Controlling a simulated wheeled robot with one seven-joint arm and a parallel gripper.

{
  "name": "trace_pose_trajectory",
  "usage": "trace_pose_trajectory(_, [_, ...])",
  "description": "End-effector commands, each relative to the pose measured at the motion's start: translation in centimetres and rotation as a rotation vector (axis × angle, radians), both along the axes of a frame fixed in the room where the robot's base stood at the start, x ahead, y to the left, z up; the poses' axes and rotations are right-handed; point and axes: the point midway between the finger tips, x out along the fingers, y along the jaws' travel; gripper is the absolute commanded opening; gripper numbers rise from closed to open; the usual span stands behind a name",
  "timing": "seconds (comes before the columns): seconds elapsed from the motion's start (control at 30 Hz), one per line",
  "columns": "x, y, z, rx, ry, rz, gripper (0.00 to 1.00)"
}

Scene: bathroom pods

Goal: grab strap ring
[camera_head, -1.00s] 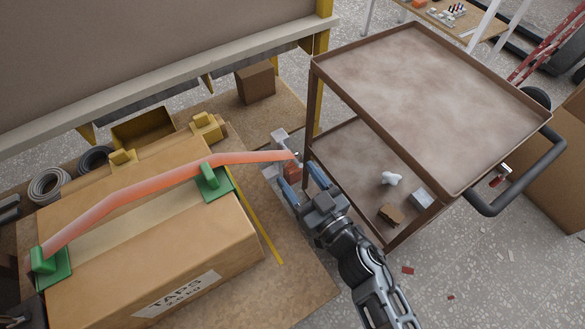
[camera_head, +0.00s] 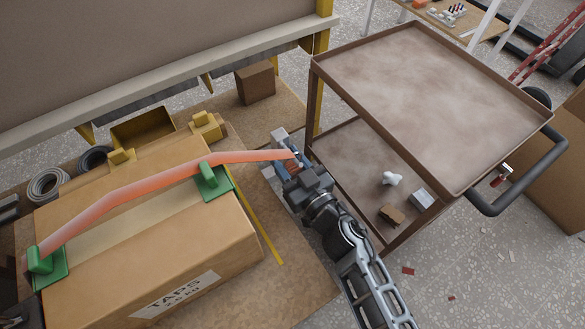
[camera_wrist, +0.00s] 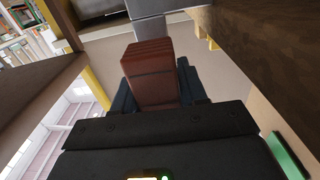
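An orange strap (camera_head: 130,190) runs over a cardboard box (camera_head: 190,262) through two green corner pieces (camera_head: 212,181). Its free end (camera_head: 284,155) reaches right to a small dark fitting (camera_head: 296,154); I cannot make out a clear ring shape. My gripper (camera_head: 291,166) is at this end, just below the fitting, with its blue fingers apart. In the wrist view a red-brown block (camera_wrist: 150,70) stands between the dark blue fingers (camera_wrist: 157,95). Whether the fingers press on it is not clear. My gripper hides most of this block in the head view.
A brown two-shelf cart (camera_head: 430,105) stands close to the right of my gripper. Its lower shelf holds a white piece (camera_head: 390,178), a grey box (camera_head: 421,197) and a brown block (camera_head: 391,215). A grey beam (camera_head: 180,85) crosses behind. A small brown box (camera_head: 255,83) stands at the back.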

Motion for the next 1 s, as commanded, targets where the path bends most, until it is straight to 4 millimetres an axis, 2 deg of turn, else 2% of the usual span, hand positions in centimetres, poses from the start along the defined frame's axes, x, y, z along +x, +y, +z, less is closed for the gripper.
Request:
trace_pose_trajectory(0.03, [0.0,0.0,0.0,0.000,0.000,0.000,0.34])
trace_pose_trajectory(0.3, [0.0,0.0,0.0,0.000,0.000,0.000,0.09])
trace_pose_trajectory(0.63, [0.0,0.0,0.4,0.001,-0.001,0.000,0.09])
trace_pose_trajectory(0.83, [0.0,0.0,2.1,0.000,-0.002,0.000,0.09])
trace_pose_trajectory(1.0, [-2.7,-1.8,1.5,-0.001,0.003,-0.001,0.09])
